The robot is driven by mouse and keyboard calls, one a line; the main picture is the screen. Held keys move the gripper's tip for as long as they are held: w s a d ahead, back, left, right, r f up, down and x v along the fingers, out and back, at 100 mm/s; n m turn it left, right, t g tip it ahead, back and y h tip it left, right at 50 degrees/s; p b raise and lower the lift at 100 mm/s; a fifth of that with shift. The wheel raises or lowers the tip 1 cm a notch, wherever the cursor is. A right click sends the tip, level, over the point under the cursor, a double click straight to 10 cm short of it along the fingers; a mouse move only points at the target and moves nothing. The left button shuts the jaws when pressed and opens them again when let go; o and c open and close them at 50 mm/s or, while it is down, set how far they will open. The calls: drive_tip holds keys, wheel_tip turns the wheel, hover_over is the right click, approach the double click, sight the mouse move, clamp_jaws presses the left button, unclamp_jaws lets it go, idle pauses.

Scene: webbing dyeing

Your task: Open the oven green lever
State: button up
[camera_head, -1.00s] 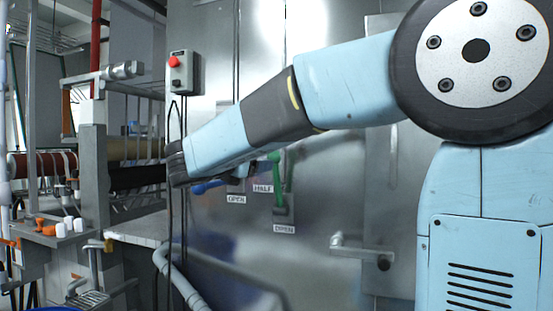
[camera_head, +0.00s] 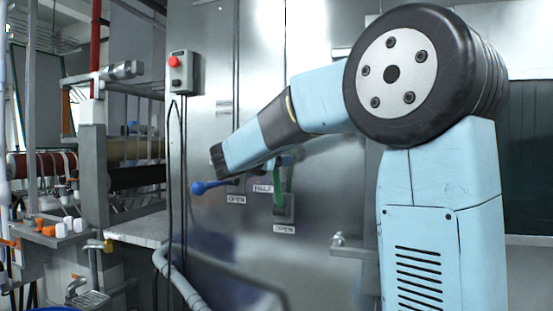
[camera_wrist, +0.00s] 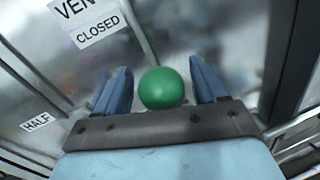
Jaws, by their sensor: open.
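The green lever (camera_head: 279,190) is on the steel oven front, above an OPEN label and next to a HALF label. My arm hides its upper end in the head view. In the wrist view its round green knob (camera_wrist: 163,89) sits between the two blue fingers of my gripper (camera_wrist: 160,70). The gripper is open, with a visible gap on each side of the knob. A VEN... label and a CLOSED label (camera_wrist: 97,32) show beyond it.
A blue lever (camera_head: 205,187) sticks out to the left of the green one. A control box (camera_head: 183,73) with a red button is at upper left. A door handle (camera_head: 345,242) is at lower right. A grey pipe (camera_head: 180,278) runs below.

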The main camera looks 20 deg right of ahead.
drive_tip(key=shift+w+d, duration=0.3)
drive_tip(key=shift+d, duration=0.05)
drive_tip(key=shift+a, duration=0.1)
clamp_jaws()
idle(0.5)
